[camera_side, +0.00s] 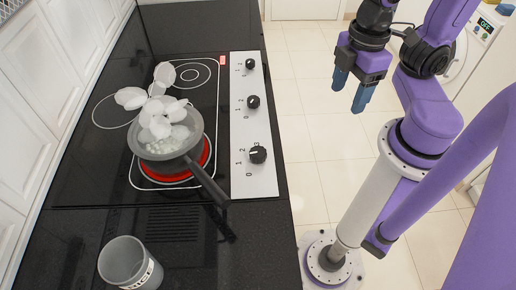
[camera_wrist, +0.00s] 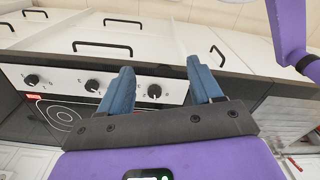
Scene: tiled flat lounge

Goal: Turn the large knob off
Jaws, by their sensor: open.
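The large knob (camera_side: 258,154) is the black round knob nearest the camera on the pale control panel (camera_side: 241,183) in the side view. Its light mark seems to point left, but the exact setting is too small to tell. In the wrist view, the large knob (camera_wrist: 154,91) shows between my two fingers, near the left one. My gripper (camera_side: 350,92) is open and empty, over the floor to the right of the panel, apart from all knobs. Its blue fingers (camera_wrist: 160,66) are spread in the wrist view.
A pan (camera_side: 175,159) sits on a red-glowing burner (camera_side: 162,179), with pale white puffs over it. Its handle points toward the panel's near end. Two other knobs, the middle (camera_side: 253,102) and far (camera_side: 251,64), share the panel. A cup (camera_side: 125,263) stands on the near counter.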

